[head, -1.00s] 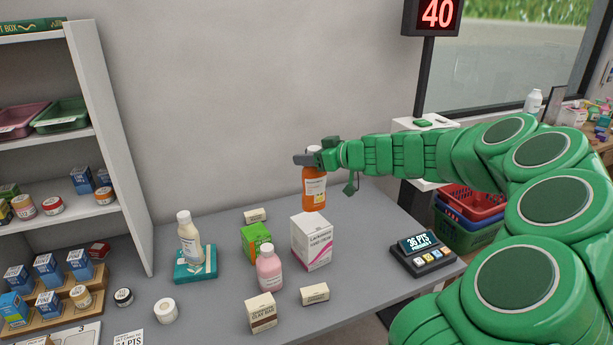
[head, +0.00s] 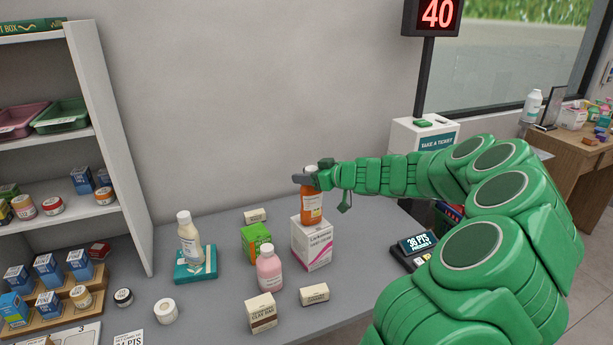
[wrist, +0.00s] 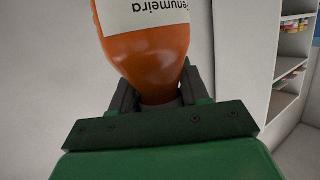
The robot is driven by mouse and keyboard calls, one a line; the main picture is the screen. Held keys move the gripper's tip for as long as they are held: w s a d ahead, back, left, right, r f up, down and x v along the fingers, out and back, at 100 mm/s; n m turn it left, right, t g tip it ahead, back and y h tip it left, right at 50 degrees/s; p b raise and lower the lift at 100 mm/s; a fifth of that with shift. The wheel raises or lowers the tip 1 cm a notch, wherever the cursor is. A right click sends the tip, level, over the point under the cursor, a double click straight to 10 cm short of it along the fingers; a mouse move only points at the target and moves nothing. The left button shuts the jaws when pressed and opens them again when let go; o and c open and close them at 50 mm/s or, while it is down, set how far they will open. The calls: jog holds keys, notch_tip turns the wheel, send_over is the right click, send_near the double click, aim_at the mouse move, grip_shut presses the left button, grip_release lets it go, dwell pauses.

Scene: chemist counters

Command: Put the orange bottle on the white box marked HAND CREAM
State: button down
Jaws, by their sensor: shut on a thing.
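The orange bottle (head: 311,208) is upright in my gripper (head: 306,178), which is shut on it near its top. In the head view its base is at the top of the white box marked hand cream (head: 313,250), near its left part. I cannot tell whether the base touches the box. In the wrist view the orange bottle (wrist: 150,60) fills the middle, its neck between the two fingers of my gripper (wrist: 158,98). The white box has pink lettering and stands upright on the grey counter.
A pink bottle (head: 269,270), a green box (head: 256,242) and a small cream box (head: 314,294) stand near the white box. A points display (head: 416,250) is to the right. A white bottle (head: 189,238) stands on a teal box (head: 195,269) at left. A shelf (head: 110,150) bounds the left.

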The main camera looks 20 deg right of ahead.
jog(key=shift+f, duration=0.1)
jog(key=c, duration=0.5)
grip_release()
jog(key=shift+c, duration=0.2)
